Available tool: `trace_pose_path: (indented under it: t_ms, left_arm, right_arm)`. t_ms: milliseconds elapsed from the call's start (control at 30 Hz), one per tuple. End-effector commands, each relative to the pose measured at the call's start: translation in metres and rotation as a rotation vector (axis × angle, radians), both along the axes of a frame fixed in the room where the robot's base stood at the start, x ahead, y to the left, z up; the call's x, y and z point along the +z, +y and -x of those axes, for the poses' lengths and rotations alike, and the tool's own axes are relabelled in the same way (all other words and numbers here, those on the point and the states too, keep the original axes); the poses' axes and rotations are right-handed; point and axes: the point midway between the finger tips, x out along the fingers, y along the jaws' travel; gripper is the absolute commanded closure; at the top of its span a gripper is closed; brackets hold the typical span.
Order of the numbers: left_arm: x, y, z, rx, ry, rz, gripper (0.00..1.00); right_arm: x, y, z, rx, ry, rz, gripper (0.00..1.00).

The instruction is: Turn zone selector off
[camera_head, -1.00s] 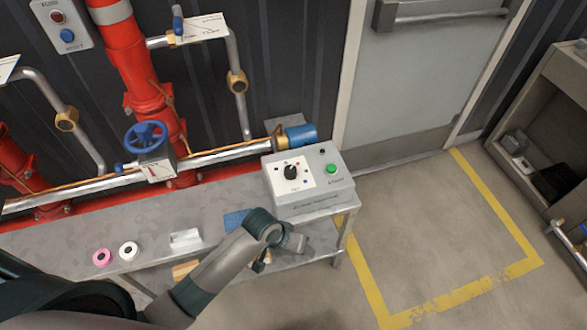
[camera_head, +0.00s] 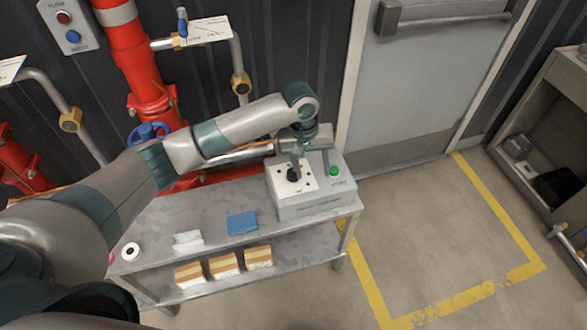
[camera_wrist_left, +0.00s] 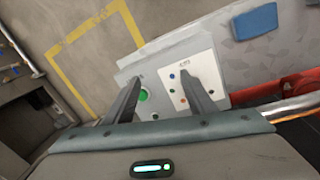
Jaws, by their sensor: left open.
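The control box (camera_head: 315,205) is a grey box at the right end of the metal bench. On its top are a white panel (camera_head: 284,186) with a black selector knob (camera_head: 293,175) and, to the right, a green button (camera_head: 334,171). My left gripper (camera_head: 311,164) is over the box, open and empty, pointing down, with one finger close above the knob. I cannot tell whether it touches. In the left wrist view the fingers (camera_wrist_left: 160,78) are spread over the box. The white panel (camera_wrist_left: 200,68) and green button (camera_wrist_left: 143,95) show there. The knob seems hidden behind a finger. My right gripper is out of view.
The bench top (camera_head: 190,208) holds a blue cloth (camera_head: 242,222), a white item (camera_head: 187,238) and a white tape roll (camera_head: 131,251). Boxes (camera_head: 224,264) lie on the lower shelf. Red and silver pipes run behind. A grey door (camera_head: 415,75) and open floor are at right.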

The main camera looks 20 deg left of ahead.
Motion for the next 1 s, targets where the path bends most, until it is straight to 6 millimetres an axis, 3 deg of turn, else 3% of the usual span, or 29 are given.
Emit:
trace_pose_path:
  t_ms: [33, 200, 400, 1000]
  left_arm:
    - [0.017, 0.011, -0.012, 0.038, 0.004, -0.025, 0.50]
    - [0.060, 0.042, -0.032, 0.174, 0.042, -0.092, 0.50]
    - [0.090, 0.064, -0.042, 0.276, 0.066, -0.135, 0.50]
    - [0.091, 0.068, -0.043, 0.296, 0.072, -0.141, 0.50]
  right_arm:
    - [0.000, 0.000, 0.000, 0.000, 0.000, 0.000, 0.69]
    - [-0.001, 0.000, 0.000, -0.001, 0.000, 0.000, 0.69]
    - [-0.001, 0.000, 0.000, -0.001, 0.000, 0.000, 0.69]
    - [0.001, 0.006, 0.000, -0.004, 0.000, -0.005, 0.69]
